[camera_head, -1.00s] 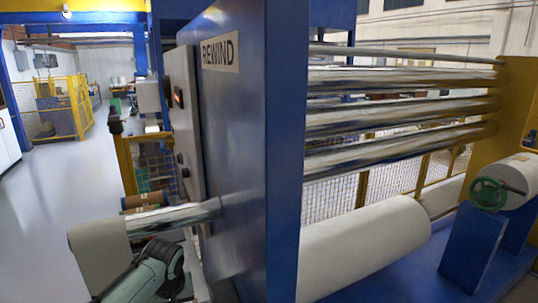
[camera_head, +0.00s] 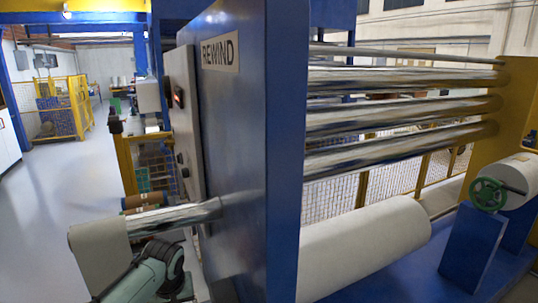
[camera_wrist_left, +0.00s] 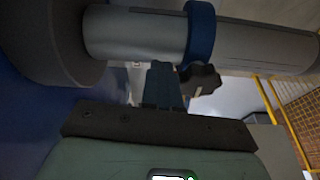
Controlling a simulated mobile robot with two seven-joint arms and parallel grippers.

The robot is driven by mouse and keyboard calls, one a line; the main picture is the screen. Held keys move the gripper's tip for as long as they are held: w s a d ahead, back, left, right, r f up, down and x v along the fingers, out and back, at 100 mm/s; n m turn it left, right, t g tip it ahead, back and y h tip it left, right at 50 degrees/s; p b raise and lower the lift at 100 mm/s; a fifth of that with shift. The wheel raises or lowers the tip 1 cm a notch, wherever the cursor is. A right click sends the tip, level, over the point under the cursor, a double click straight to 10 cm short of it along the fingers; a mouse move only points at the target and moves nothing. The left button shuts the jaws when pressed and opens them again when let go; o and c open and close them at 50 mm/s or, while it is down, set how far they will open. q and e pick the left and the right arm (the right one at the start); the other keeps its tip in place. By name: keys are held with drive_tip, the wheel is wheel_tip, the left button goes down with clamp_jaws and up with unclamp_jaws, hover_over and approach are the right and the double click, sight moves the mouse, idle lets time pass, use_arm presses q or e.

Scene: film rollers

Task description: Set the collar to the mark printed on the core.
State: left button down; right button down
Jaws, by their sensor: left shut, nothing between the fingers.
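In the left wrist view, a blue collar (camera_wrist_left: 199,35) is around a grey cylinder (camera_wrist_left: 135,34). A dark lobed knob (camera_wrist_left: 200,79) is at the collar's lower edge. My left gripper (camera_wrist_left: 162,70) is shut and empty, its fingertips just below the cylinder and left of the knob. I cannot tell whether they touch either. In the head view, a beige core-like cylinder (camera_head: 98,252) is at the left end of a shiny shaft (camera_head: 175,217). My left arm is below it, and its fingers and the collar are hidden there. I see no printed mark. My right gripper is not in view.
The blue REWIND frame (camera_head: 235,150) stands right of the shaft. Beyond it are shiny rollers (camera_head: 400,116), a large white roll (camera_head: 365,250) and a green handwheel (camera_head: 488,194). A wide dark round part (camera_wrist_left: 45,40) borders the cylinder in the wrist view. Floor at left is clear.

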use_arm(q)
drive_tip(key=shift+s+a, duration=0.1)
drive_tip(key=shift+a, duration=0.1)
drive_tip(key=shift+s+a, duration=0.1)
drive_tip(key=shift+a, duration=0.1)
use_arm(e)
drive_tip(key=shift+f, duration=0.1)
use_arm(q)
drive_tip(key=shift+d, duration=0.1)
drive_tip(key=shift+w+d+r, duration=0.1)
drive_tip(key=shift+w+d, duration=0.3)
drive_tip(key=shift+d, duration=0.25)
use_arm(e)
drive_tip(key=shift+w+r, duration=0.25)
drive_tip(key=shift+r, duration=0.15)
